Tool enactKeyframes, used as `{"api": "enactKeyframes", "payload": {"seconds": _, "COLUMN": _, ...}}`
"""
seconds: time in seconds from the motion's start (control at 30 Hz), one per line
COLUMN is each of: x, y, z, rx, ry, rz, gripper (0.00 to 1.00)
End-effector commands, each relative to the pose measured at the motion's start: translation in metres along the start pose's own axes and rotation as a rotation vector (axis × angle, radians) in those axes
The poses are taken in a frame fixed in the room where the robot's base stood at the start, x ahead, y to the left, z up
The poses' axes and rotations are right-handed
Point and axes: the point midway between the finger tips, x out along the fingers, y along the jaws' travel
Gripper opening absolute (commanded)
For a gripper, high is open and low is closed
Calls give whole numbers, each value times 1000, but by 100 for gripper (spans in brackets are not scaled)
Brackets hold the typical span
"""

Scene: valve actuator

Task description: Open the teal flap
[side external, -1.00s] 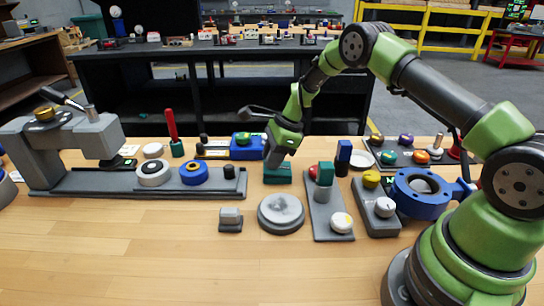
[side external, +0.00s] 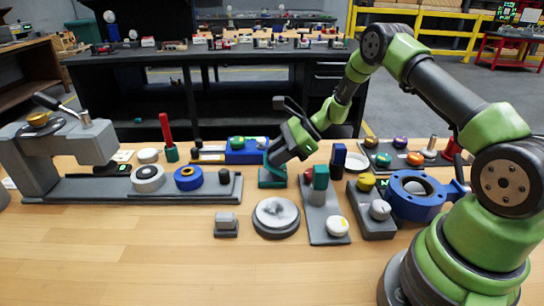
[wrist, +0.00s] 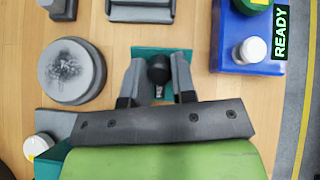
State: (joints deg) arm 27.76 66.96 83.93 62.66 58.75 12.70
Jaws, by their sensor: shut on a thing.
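The teal flap unit (side external: 270,182) stands on the wooden table near the middle of the side view. A teal edge rises along the left of my gripper (side external: 277,163), which leans down over the unit from the upper right. In the wrist view, my gripper (wrist: 158,77) has its fingers on either side of a black knob (wrist: 158,68) and is shut on it. Teal surface (wrist: 150,52) shows behind and around the knob. The fingers hide much of the flap, so its exact angle is hard to tell.
A grey round disc (side external: 277,216) lies in front of the unit. A grey base with a teal block (side external: 320,176) and white knob stands close at right. A blue box (side external: 246,152) is behind left.

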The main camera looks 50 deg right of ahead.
Motion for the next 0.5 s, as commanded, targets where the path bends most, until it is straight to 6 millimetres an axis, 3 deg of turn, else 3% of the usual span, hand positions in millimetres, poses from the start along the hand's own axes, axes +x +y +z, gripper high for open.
{"api": "enactKeyframes", "payload": {"seconds": 0.5, "x": -17, "y": 2, "z": -8, "rx": -18, "ry": -278, "rz": -62, "gripper": 0}}
